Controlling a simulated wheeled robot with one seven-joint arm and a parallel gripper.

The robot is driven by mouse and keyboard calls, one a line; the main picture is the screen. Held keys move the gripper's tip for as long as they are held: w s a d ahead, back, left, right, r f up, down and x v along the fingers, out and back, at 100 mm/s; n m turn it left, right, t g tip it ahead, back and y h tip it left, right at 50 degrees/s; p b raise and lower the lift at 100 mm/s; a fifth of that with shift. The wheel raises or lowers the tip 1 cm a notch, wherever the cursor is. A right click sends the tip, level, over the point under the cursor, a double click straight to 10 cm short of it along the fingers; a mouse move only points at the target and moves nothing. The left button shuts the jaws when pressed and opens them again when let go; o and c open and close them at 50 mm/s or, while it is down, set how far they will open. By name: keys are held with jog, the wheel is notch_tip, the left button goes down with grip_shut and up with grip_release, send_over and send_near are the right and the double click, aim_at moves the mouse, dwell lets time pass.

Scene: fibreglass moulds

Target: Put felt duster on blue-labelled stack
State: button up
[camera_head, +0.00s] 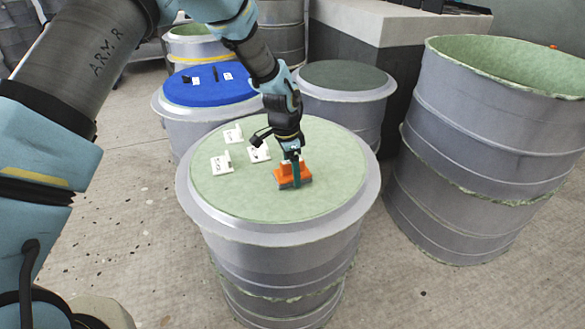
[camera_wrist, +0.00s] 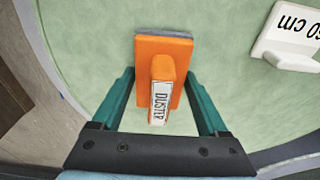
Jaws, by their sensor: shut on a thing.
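The felt duster (camera_head: 294,178) is an orange block with a grey underside, at the right of the green top of the nearest drum stack (camera_head: 285,265). In the wrist view the duster (camera_wrist: 148,50) has an upright handle labelled "DUSTER". My gripper (camera_head: 291,165) points down and is shut on this handle; its teal fingers (camera_wrist: 163,88) flank it. I cannot tell whether the duster touches the green top. Behind stands a drum with a blue top (camera_head: 207,87) bearing small white and black pieces. I see no clear blue label on any stack.
White label stands (camera_head: 221,163) sit left of the duster on the green top; one (camera_wrist: 285,38) reads "60 cm". A dark-topped drum (camera_head: 345,78) stands behind right, a tall open stack (camera_head: 480,130) at right, another open drum (camera_head: 195,45) behind. Floor shows between stacks.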

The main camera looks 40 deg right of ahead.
aim_at(287, 162)
jog(key=shift+f, duration=0.15)
jog(key=o, duration=1.3)
jog(key=shift+o, duration=0.2)
jog(key=r+b, duration=0.1)
jog(key=r, duration=0.3)
jog(key=a+r+b, duration=0.1)
jog(key=r, duration=0.3)
jog(key=r+b, duration=0.1)
jog(key=r, duration=0.3)
jog(key=shift+w+a+r, duration=0.1)
jog(key=shift+w+a, duration=0.05)
jog(key=shift+w, duration=0.1)
jog(key=w+a+r+n+t, duration=0.1)
jog(key=w+a+n, duration=0.3)
jog(key=a, duration=0.5)
jog(key=w+a+r+n, duration=0.1)
jog(key=w+a+n, duration=0.2)
jog(key=a, duration=0.6)
jog(key=w+a+r+n+t, duration=0.1)
jog(key=w+a+n, duration=0.3)
jog(key=a, duration=0.5)
jog(key=s+a+n, duration=0.3)
jog(key=a+n, duration=0.2)
jog(key=a, duration=0.5)
jog(key=s+a+n+y, duration=0.1)
jog(key=s+a+n, duration=0.3)
jog(key=a, duration=0.7)
jog(key=shift+s+r+n, duration=0.25)
jog(key=shift+n, duration=0.35)
